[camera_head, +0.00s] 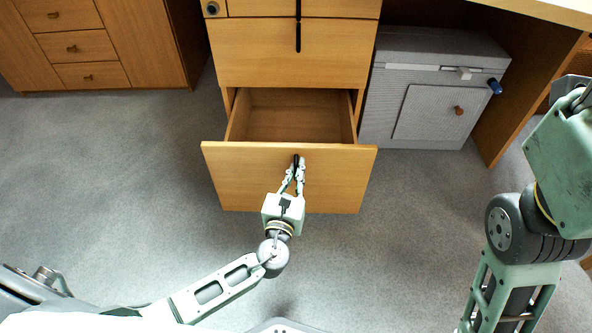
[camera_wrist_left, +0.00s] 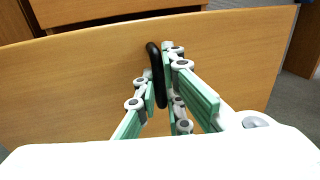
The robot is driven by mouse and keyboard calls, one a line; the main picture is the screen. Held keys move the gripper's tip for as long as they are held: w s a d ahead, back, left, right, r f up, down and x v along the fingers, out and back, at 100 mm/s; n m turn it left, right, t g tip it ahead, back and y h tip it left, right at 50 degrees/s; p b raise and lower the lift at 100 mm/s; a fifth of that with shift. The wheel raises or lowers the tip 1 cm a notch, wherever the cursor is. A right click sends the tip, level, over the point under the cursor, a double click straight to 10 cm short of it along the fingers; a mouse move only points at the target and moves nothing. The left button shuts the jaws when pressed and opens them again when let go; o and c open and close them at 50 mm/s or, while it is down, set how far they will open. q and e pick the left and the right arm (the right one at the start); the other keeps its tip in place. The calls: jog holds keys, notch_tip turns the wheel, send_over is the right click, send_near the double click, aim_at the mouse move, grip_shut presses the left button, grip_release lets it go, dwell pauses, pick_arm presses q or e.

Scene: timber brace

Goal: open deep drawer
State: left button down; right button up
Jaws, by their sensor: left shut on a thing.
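The deep drawer (camera_head: 235,178) is the bottom drawer of the wooden desk. It stands pulled out, and its bare inside (camera_head: 300,113) shows from above. My left gripper (camera_head: 296,168) is at the middle of the drawer front, shut on the black vertical handle (camera_head: 296,160). In the left wrist view the green fingers (camera_wrist_left: 157,90) stand on both sides of the black handle (camera_wrist_left: 155,70), against the wooden front (camera_wrist_left: 80,85). My right arm shows at the right edge, but its gripper is not in view.
Closed drawers (camera_head: 245,50) with black handles are above the open one. A grey cabinet (camera_head: 420,90) with a small door stands right of it under the desk. A wooden cabinet (camera_head: 140,40) is at the back left. The grey floor (camera_head: 110,170) in front is clear.

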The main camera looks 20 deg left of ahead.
pick_arm(q)
jog(key=c, duration=2.1)
grip_release()
jog(key=s, duration=0.8)
jog(key=s+d, duration=0.1)
jog(key=s, duration=0.3)
